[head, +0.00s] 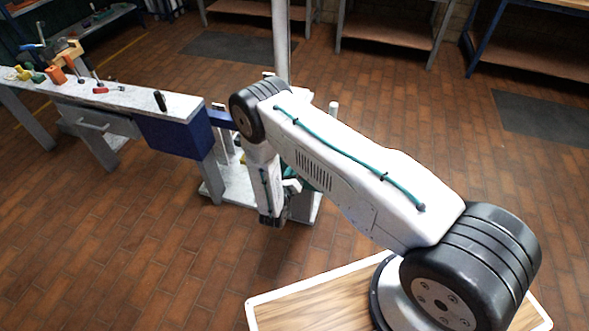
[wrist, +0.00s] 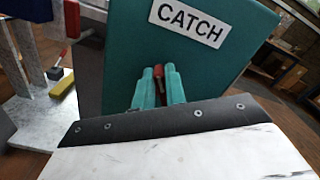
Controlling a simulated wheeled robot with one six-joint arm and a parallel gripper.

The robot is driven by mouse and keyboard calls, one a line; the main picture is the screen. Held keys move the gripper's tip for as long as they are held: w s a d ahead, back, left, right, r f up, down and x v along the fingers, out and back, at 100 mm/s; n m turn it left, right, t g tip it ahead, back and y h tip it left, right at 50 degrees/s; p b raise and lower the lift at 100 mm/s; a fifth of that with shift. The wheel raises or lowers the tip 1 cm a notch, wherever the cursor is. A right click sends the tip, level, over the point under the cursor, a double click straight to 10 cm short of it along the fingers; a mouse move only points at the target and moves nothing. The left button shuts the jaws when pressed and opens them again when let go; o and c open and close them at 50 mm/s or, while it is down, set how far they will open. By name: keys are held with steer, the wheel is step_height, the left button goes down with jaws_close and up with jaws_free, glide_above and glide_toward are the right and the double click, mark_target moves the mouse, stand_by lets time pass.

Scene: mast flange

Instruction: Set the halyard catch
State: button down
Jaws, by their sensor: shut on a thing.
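In the wrist view a teal panel (wrist: 225,65) carries a white label (wrist: 192,22) reading CATCH. My gripper (wrist: 159,76) reaches its two teal fingers to the lower part of this panel. The fingers are shut on a small red piece (wrist: 158,71), apparently the catch's handle, of which only the tip shows between them. The rest of the red piece is hidden by the fingers. In the head view my arm covers most of the catch, with a little teal (head: 320,178) showing beside it. The mast (head: 281,45) rises upright behind my arm.
The brick floor in front is clear.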

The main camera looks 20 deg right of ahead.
steer(key=n, duration=0.3)
steer(key=f+n, duration=0.1)
steer(key=n, duration=0.3)
steer(key=a+f+n, duration=0.1)
steer(key=n, duration=0.3)
steer(key=shift+w+f, duration=0.15)
steer(key=shift+w, duration=0.2)
steer(key=shift+n, duration=0.3)
steer(key=c, duration=1.4)
jaws_free()
steer(key=shift+c, duration=0.2)
steer(key=shift+s+a, duration=0.1)
steer(key=v, duration=0.7)
steer(key=shift+s+a, duration=0.2)
steer(key=shift+s, duration=0.05)
